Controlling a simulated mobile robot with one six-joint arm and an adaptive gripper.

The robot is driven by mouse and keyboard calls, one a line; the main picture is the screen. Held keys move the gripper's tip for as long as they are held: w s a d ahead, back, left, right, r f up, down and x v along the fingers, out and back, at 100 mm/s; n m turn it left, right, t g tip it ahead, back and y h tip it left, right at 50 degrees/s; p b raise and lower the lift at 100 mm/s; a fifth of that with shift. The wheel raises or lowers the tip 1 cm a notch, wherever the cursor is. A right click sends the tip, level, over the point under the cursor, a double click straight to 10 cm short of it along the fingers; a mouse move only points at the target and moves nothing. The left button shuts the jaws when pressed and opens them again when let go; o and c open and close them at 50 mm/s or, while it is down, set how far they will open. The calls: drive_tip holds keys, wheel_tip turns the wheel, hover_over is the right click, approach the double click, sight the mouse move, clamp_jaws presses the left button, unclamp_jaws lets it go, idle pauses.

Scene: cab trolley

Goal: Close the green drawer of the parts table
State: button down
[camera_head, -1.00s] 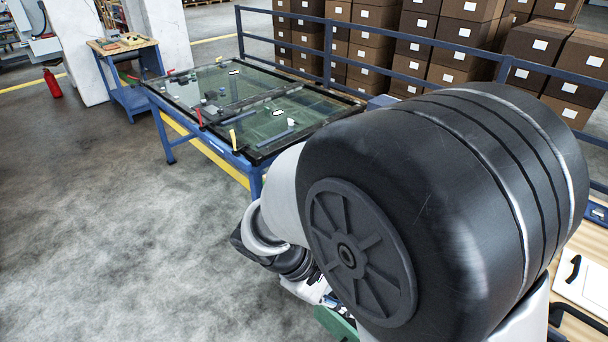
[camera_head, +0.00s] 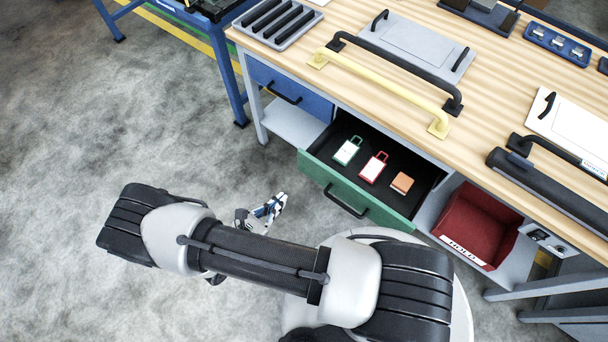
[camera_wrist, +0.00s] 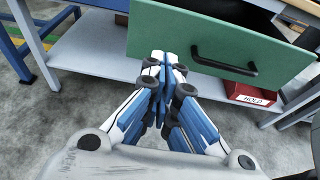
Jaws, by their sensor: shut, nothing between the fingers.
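The green drawer (camera_head: 345,193) of the parts table (camera_head: 300,45) stands open in the head view. It holds a green-framed tag, a red-framed tag and a small orange block. Its front has a dark bar handle (camera_head: 346,201). In the wrist view the green front (camera_wrist: 180,35) fills the upper part, with its handle (camera_wrist: 224,62) right of my fingers. My gripper (camera_wrist: 163,65) is shut and empty, its tips near the lower left of the drawer front. I cannot tell whether they touch it. In the head view my gripper (camera_head: 277,203) is left of the drawer front.
A blue drawer (camera_head: 290,92) beside it is shut. A red bin (camera_head: 472,225) labelled HOLD sits on the lower shelf to the right. Bar handles and panels lie on the tabletop. The floor to the left is clear.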

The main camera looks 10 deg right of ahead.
sight(314, 169)
drive_tip(key=b+x, duration=0.1)
drive_tip(key=x, duration=0.3)
drive_tip(key=b+x, duration=0.1)
drive_tip(key=x, duration=0.4)
drive_tip(key=r+b+x, duration=0.1)
drive_tip(key=x, duration=0.3)
drive_tip(key=shift+w+d+f, duration=0.1)
drive_tip(key=shift+w+d, duration=0.1)
drive_tip(key=shift+d, duration=0.2)
